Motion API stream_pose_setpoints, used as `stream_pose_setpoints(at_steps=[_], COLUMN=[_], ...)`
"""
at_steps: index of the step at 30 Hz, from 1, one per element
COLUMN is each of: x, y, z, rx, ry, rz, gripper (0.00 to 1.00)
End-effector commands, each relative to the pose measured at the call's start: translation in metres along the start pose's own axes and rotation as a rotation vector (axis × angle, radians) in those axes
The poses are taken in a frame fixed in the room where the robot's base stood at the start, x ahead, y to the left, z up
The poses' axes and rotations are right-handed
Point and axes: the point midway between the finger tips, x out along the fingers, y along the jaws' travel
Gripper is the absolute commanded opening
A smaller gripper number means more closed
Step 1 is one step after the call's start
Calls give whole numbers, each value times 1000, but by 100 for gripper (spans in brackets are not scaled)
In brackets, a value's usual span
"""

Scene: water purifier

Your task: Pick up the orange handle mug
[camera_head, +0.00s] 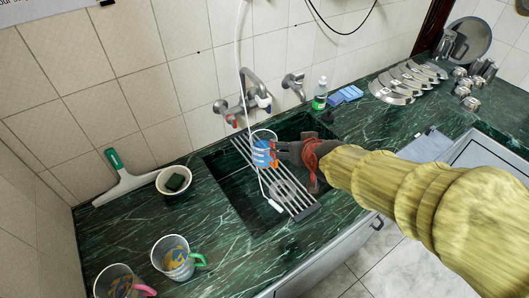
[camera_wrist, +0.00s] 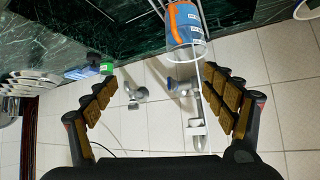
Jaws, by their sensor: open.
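The orange handle mug (camera_head: 263,148) is clear with blue and orange markings. It stands on the rack over the sink in the head view. In the wrist view the mug (camera_wrist: 184,24) appears upside down near the top, right of centre, past the fingertips. My gripper (camera_head: 284,150) is just right of the mug in the head view. In the wrist view my gripper (camera_wrist: 158,76) has its two fingers spread wide with nothing between them.
A green handle mug (camera_head: 175,258) and a pink handle mug (camera_head: 120,284) stand at the front left. A slatted rack (camera_head: 301,207) crosses the sink (camera_head: 236,190). Taps (camera_head: 256,92) and a soap bottle (camera_head: 320,94) are behind. A white bowl (camera_head: 160,188) is left.

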Motion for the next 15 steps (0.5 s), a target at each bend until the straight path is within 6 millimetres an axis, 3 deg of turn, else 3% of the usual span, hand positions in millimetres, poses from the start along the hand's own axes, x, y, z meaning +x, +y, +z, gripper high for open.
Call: stream_pose_setpoints(at_steps=[1, 6, 10, 15], x=[25, 93, 126, 144], y=[-10, -38, -53, -62], z=[1, -3, 0, 4], rx=[-10, -34, -52, -64], ry=[22, 151, 232, 290], rz=[-8, -18, -17, -14], gripper=[89, 91, 91, 91])
